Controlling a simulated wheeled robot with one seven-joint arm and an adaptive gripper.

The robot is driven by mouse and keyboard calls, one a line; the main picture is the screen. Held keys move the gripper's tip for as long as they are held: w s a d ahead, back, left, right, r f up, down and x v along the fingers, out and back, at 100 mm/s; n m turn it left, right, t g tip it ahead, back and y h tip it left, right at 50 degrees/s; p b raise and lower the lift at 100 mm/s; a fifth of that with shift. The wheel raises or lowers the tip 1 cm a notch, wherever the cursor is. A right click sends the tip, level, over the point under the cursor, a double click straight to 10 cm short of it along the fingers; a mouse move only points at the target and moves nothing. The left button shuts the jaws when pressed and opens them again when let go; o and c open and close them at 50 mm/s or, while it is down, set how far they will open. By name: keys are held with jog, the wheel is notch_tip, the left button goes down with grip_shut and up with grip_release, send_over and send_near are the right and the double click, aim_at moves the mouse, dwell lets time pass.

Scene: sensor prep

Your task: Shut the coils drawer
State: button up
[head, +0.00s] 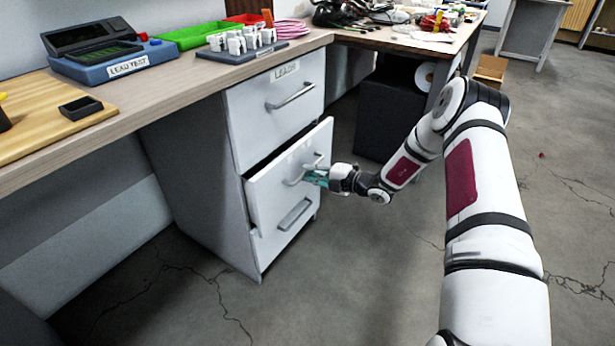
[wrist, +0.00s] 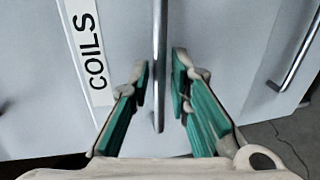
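The coils drawer (head: 265,192) is the middle one of three in a white cabinet, and it stands pulled partly out. In the wrist view its front carries a COILS label (wrist: 87,50). Its metal bar handle (wrist: 159,65) runs up and down in the wrist view, between the two fingers. My gripper (wrist: 161,88) is open, with its green-padded fingers on either side of the handle and a gap visible on both sides. In the head view my gripper (head: 312,178) is at the drawer's handle, coming from the right.
The closed LEADS drawer (head: 277,110) is above, and a lower drawer (head: 285,225) is below. The desk top (head: 180,90) holds a blue LEAD TEST device (head: 110,58). A black box (head: 385,115) stands under the far table. The floor in front is clear.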

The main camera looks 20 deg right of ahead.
aim_at(298, 167)
jog(key=shift+w+a+f, duration=0.15)
jog(key=shift+w+a, duration=0.3)
jog(key=shift+w, duration=0.1)
grip_shut()
jog(key=shift+w+a, duration=0.25)
jog(key=shift+r+p+x, duration=0.15)
jog(key=shift+r+x, duration=0.05)
jog(key=shift+x, duration=0.7)
jog(key=shift+r+p+x, duration=0.15)
jog(key=shift+r+x, duration=0.05)
jog(key=shift+x, duration=0.7)
jog(key=shift+w+r, duration=0.1)
jog(key=shift+w, duration=0.05)
grip_release()
jog(key=shift+a, duration=0.1)
